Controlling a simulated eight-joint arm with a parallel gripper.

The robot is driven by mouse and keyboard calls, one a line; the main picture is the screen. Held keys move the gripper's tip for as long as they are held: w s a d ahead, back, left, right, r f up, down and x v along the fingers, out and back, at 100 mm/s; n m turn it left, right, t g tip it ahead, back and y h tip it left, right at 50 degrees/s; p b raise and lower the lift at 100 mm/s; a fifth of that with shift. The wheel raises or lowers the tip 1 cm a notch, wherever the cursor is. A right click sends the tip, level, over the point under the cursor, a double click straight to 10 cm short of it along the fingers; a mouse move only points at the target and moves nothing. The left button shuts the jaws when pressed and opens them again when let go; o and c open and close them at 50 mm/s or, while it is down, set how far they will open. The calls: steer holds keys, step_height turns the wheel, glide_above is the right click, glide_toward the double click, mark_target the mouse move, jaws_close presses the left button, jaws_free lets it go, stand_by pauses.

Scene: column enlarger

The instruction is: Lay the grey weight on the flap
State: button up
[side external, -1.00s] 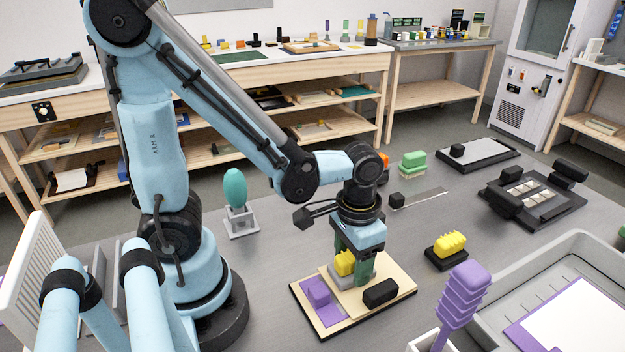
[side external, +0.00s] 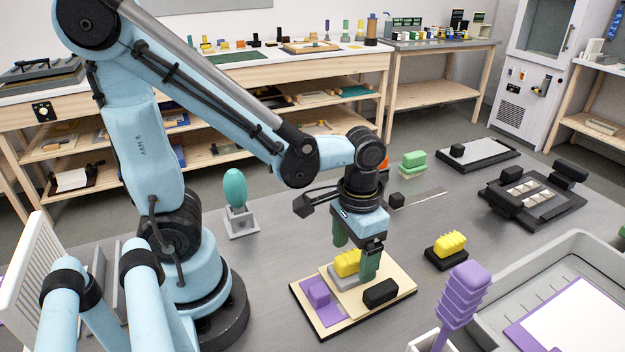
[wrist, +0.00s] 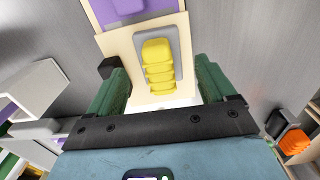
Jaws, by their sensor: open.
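The grey weight (side external: 341,279) is a flat grey block with a ribbed yellow grip (side external: 347,262) on top. It lies on the cream flap (side external: 400,283) of the small board, beside a purple sheet (side external: 329,317). The wrist view also shows the weight's grey base (wrist: 174,38), flat on the cream surface. My gripper (side external: 355,250) is open just above the weight, its green fingers apart on either side of the yellow grip. In the wrist view my gripper (wrist: 160,88) holds nothing. The near finger partly hides the weight in the side view.
A black block (side external: 380,291) and a purple block (side external: 318,292) sit on the board. A yellow-gripped black block (side external: 447,250), a purple ribbed handle (side external: 464,293) and a large grey tray (side external: 560,262) stand to the right. A teal oval (side external: 235,188) stands behind, left.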

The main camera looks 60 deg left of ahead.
mark_target(353, 255)
step_height(353, 255, up, 10)
steer(key=f, duration=0.1)
steer(key=shift+w+a+f+t, duration=0.1)
steer(key=shift+w+a+t, duration=0.5)
steer(key=shift+t, duration=0.6)
steer(key=shift+w+a+f+t, duration=0.15)
steer(key=shift+w+a+t, duration=0.2)
steer(key=shift+a+t, duration=0.7)
steer(key=shift+w+a+f+t, duration=0.1)
steer(key=shift+w+a+t, duration=0.4)
steer(key=shift+t, duration=0.85)
